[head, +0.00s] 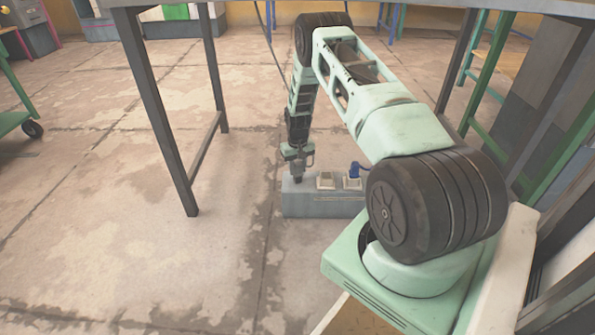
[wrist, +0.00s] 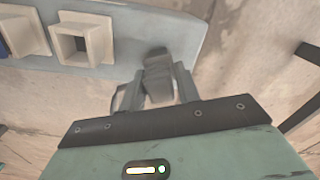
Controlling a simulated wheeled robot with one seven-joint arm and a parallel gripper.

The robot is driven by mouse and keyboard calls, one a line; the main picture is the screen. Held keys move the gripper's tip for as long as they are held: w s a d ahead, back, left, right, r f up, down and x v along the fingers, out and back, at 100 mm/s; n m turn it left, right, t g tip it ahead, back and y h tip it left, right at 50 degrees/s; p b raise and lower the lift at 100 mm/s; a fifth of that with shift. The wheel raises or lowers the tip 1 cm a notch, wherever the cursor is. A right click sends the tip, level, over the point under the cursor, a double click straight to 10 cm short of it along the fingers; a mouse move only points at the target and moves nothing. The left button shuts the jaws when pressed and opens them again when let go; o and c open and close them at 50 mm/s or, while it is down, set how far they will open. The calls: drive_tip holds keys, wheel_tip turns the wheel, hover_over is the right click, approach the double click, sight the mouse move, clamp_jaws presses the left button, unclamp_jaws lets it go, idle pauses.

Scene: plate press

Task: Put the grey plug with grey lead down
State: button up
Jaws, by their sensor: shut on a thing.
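The grey plug (wrist: 158,72) is between the two fingers of my gripper (wrist: 158,88) in the wrist view, with its far end over the bare end of a long grey box (wrist: 190,35). In the head view my gripper (head: 297,168) points down at the left end of the grey box (head: 322,208). I cannot tell whether the plug touches the box top. The grey lead is not clearly seen; a thin dark curve shows beside the left finger in the wrist view.
Cream sockets, one empty (wrist: 83,42), stand on the box beside the plug. A blue plug (head: 359,168) sits at the right-hand socket (head: 351,183). Table legs (head: 160,110) stand to the left, and a bench frame is at the right.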

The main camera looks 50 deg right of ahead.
drive_tip(key=shift+f, duration=0.15)
drive_tip(key=o, duration=1)
